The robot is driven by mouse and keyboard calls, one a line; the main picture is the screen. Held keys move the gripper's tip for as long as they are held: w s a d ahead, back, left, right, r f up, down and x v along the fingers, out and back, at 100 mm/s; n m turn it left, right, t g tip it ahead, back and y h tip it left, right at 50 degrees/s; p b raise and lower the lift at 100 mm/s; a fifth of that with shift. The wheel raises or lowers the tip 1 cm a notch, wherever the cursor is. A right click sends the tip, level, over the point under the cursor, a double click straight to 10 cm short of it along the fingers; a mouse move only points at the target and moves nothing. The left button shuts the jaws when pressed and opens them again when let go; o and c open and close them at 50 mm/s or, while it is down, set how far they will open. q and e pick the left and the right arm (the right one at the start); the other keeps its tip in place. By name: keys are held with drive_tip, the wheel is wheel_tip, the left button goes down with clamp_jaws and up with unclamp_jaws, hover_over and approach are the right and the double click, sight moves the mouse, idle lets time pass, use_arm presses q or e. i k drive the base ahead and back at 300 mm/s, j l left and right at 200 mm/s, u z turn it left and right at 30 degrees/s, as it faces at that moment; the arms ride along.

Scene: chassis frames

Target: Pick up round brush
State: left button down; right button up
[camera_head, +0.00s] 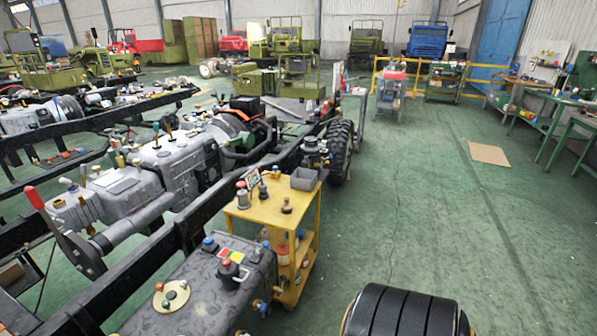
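I cannot clearly make out a round brush at this distance. A yellow trolley (273,212) stands beside the chassis, left of the picture's middle. Neither of my grippers is in view.
A long dark chassis frame (205,207) with engine parts fills the left. A dark tank (200,294) bearing small parts is in front of the trolley. Green floor (440,210) is open to the right; workbenches (560,115) line the far right.

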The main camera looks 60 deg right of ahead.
sight(286, 207)
drive_tip(key=z, duration=1.8)
